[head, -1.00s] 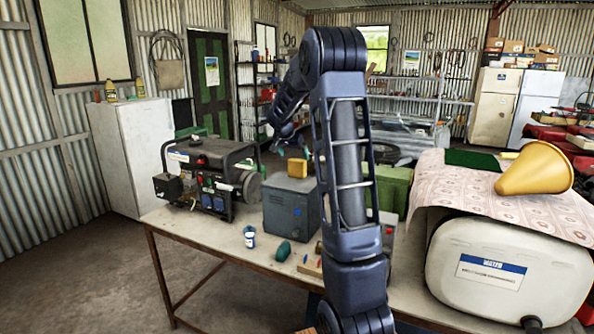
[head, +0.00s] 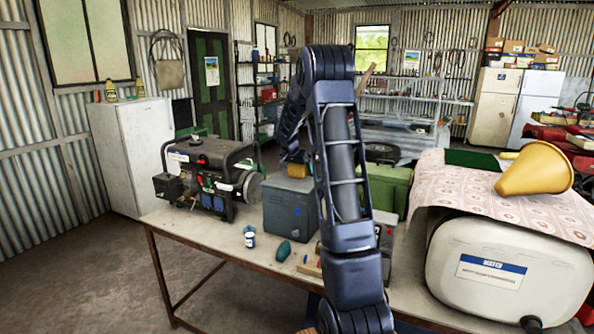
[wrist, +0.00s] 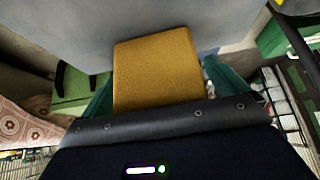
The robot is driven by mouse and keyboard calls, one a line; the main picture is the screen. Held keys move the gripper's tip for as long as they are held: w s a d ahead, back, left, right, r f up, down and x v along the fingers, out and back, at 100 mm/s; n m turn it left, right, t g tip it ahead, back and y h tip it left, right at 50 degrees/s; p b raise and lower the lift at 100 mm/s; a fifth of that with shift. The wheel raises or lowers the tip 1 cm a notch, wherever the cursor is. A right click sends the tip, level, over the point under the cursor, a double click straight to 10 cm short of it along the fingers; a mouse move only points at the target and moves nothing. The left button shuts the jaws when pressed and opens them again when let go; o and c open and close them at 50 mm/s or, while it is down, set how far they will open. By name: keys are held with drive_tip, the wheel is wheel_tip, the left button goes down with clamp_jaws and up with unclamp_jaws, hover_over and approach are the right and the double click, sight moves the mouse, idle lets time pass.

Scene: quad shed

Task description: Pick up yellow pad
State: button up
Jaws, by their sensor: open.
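The yellow pad (head: 298,170) sits on top of the grey metal box (head: 290,206) on the workbench, partly hidden by my gripper (head: 294,156), which is right over it. In the wrist view the yellow pad (wrist: 158,70) fills the middle, against the pale grey top of the box. My gripper (wrist: 160,88) is open, with a green finger showing on each side of the pad. I cannot tell whether the fingers touch it.
A black generator (head: 210,172) stands to the left on the workbench (head: 190,222). A green case (head: 388,188) is close to the right of the grey box. A small blue-and-white pot (head: 250,237) and a dark green lump (head: 283,251) lie in front.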

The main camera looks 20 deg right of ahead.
drive_tip(key=c, duration=1)
drive_tip(key=shift+c, duration=0.2)
